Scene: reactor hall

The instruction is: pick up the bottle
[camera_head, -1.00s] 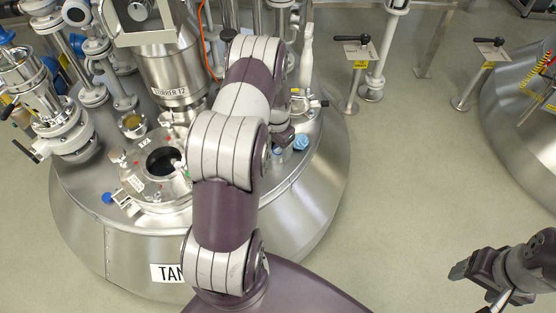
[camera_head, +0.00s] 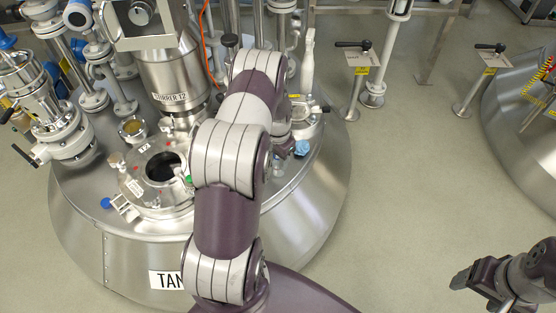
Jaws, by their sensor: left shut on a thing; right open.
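My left arm rises across the middle of the view and bends down behind itself. My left gripper (camera_head: 284,142) is mostly hidden behind the arm, over the right part of the tank top. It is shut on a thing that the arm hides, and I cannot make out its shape. No bottle shows clearly. A small green piece (camera_head: 188,180) peeks out left of the arm, beside the open hatch; I cannot tell what it belongs to. My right gripper (camera_head: 468,280) is open and empty at the lower right, over the floor.
The steel tank (camera_head: 130,255) carries an open round hatch (camera_head: 160,166), the stirrer (camera_head: 172,80), valves (camera_head: 62,130) and pipes. A slim white thing (camera_head: 308,62) stands behind a black-handled port; a light blue cap (camera_head: 302,148) is nearby. Bare floor (camera_head: 415,170) lies to the right.

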